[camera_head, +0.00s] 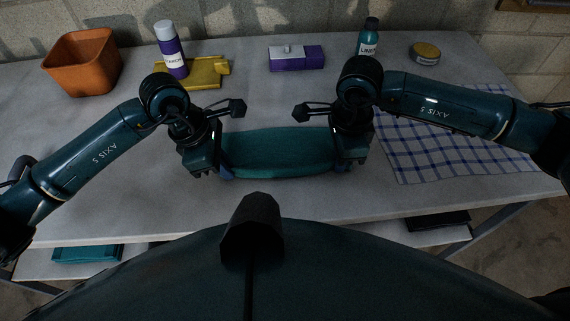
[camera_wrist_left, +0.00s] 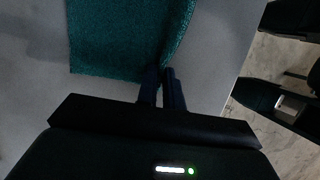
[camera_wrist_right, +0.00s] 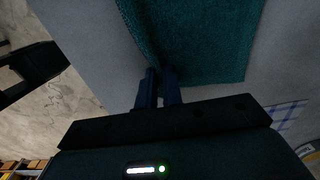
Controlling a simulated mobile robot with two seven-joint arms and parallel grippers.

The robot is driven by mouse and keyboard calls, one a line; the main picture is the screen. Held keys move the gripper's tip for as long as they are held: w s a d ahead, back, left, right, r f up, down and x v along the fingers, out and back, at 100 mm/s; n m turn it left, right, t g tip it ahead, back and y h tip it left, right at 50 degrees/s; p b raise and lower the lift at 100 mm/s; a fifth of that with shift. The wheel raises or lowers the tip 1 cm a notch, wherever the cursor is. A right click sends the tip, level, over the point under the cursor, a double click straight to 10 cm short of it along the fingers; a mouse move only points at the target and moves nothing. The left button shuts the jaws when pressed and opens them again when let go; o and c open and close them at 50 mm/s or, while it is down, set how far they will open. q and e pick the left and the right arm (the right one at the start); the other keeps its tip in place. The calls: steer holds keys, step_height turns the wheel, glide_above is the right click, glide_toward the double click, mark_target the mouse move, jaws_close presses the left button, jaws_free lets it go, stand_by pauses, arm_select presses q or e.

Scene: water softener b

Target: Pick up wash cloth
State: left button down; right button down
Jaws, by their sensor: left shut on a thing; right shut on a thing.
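A teal wash cloth (camera_head: 278,152) is stretched between my two grippers near the front of the table in the head view. My left gripper (camera_head: 226,172) is shut on its left end. My right gripper (camera_head: 343,162) is shut on its right end. In the left wrist view the cloth (camera_wrist_left: 125,42) runs up from the closed left fingers (camera_wrist_left: 162,75), pinched at a corner. In the right wrist view the cloth (camera_wrist_right: 205,40) is pinched at a corner by the closed right fingers (camera_wrist_right: 160,78). Whether the cloth's far edge touches the table is unclear.
A checked cloth (camera_head: 440,148) lies at right.

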steer(key=shift+s, duration=0.1)
